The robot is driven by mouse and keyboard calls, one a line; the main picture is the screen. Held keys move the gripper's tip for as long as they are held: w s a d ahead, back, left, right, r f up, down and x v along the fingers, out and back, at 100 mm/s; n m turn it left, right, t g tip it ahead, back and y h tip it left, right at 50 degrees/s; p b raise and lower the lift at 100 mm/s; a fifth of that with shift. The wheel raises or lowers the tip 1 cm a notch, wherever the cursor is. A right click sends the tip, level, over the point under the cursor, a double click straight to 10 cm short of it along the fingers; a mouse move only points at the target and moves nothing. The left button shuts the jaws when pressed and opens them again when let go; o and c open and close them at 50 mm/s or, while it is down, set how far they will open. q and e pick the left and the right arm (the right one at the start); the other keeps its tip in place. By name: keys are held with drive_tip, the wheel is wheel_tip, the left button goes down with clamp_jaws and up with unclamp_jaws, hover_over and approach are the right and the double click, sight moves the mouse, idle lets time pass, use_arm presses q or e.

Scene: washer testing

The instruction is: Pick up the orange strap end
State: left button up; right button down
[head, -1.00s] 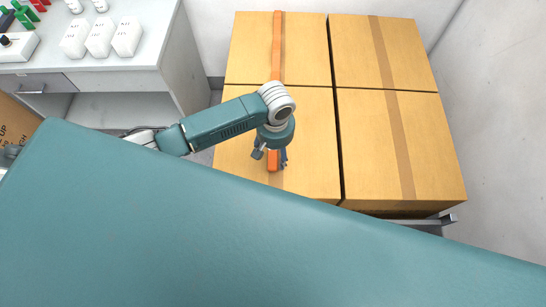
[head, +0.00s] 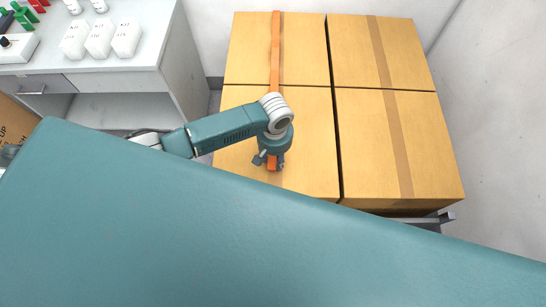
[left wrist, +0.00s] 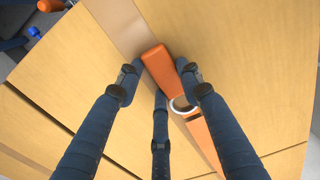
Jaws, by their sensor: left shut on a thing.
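The orange strap (head: 275,48) lies over the far left box. Its orange block-like end (left wrist: 160,66) lies above the box top in the left wrist view, beside a pale metal ring (left wrist: 180,105) with flat strap running to the lower right. In the head view the end (head: 271,164) shows partly under my left gripper (head: 270,163). My left gripper (left wrist: 160,78) has its dark fingers around the strap end and is shut on it. The exact finger contact is partly hidden. My right gripper is in neither view.
Several large tan cardboard boxes (head: 375,110) stand close together, with brown tape along their tops. A white bench (head: 140,45) with white containers (head: 100,39) stands at the upper left. White walls bound the back and right. The right box tops are clear.

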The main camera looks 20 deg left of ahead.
sight(275, 160)
use_arm(q)
wheel_tip(275, 160, up, 20)
drive_tip(key=b, duration=0.1)
idle(0.4)
idle(0.3)
